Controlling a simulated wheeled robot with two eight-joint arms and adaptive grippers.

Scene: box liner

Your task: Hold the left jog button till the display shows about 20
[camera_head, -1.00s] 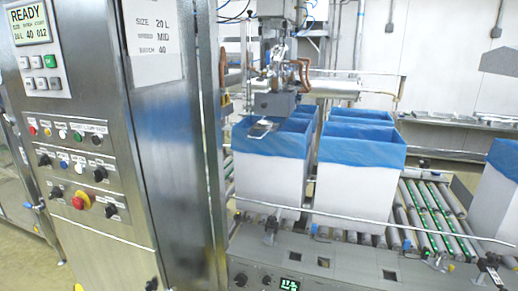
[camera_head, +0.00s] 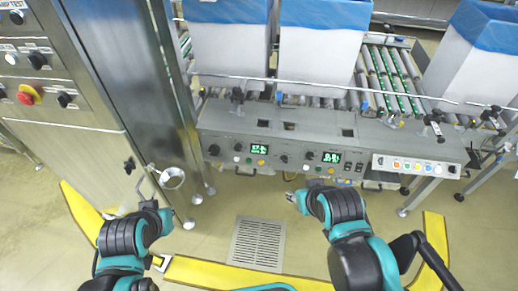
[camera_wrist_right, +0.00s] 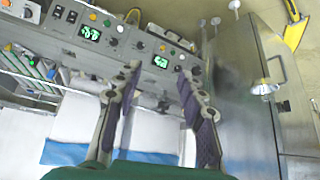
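A grey control panel with two small green-lit displays runs along the front of the conveyor. The left display (camera_head: 259,149) and right display (camera_head: 331,157) are lit, but I cannot read their digits surely. Small coloured buttons (camera_head: 263,162) and black knobs (camera_head: 284,158) sit around them; I cannot make out which is the left jog button. My right gripper (camera_head: 291,197) is below and in front of the panel, touching nothing. In the wrist view its fingers (camera_wrist_right: 158,70) are apart and empty, with the left display (camera_wrist_right: 160,62) beyond them. My left gripper (camera_head: 148,190) is by the steel cabinet; its fingers are unclear.
The tall steel cabinet (camera_head: 90,150) with knobs and a red stop button (camera_head: 29,94) stands at left. White boxes with blue liners (camera_head: 322,50) stand on the rollers behind a rail. A yellow floor line (camera_head: 215,272) and grate (camera_head: 257,243) lie below.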

